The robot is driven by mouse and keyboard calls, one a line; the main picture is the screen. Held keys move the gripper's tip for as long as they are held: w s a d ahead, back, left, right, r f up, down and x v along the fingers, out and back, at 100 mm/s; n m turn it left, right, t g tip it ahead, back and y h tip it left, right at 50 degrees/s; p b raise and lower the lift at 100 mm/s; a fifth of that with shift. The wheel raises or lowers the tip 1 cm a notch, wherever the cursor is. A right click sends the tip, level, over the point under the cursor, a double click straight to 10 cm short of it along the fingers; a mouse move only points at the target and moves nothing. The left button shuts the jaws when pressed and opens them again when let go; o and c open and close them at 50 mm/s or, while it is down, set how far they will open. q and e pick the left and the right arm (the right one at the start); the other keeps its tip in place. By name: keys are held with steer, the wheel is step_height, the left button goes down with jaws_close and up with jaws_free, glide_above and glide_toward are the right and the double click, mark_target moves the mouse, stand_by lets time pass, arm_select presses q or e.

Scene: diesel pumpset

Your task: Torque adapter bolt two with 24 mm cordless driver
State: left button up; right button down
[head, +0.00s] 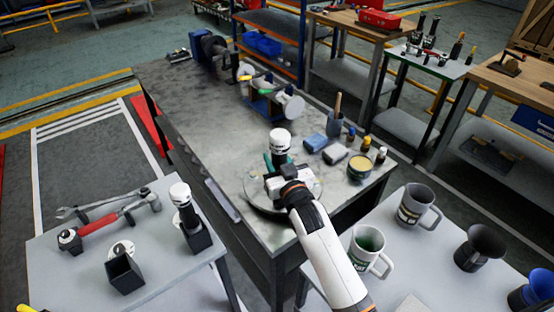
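My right arm comes in from the lower right, and its gripper (278,170) is over the near part of the dark workbench (190,130). It appears shut on an upright driver-like tool (280,142) with a white top and dark band; the gripper hides its lower part. Below is a round grey plate (313,203), partly covered by my arm; I cannot tell whether the tool touches it. A similar white-topped tool (182,200) stands in a black holder on the left table. No size marking is readable. Adapter bolt two cannot be made out. My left gripper is not in view.
An empty-looking black holder (125,272), a red-handled hammer-like tool (110,222) and a wrench (95,207) are on the left table. A blue-based pump assembly (272,105) stands farther back. A yellow tin (359,167) and small bottles are right of my gripper. Mugs (416,203) crowd the right table.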

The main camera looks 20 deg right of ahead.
steer(key=shift+w+r+p, duration=0.1)
steer(key=shift+r+p, duration=0.75)
steer(key=shift+p, duration=0.05)
steer(key=shift+r+p, duration=1.8)
steer(key=shift+r, duration=0.25)
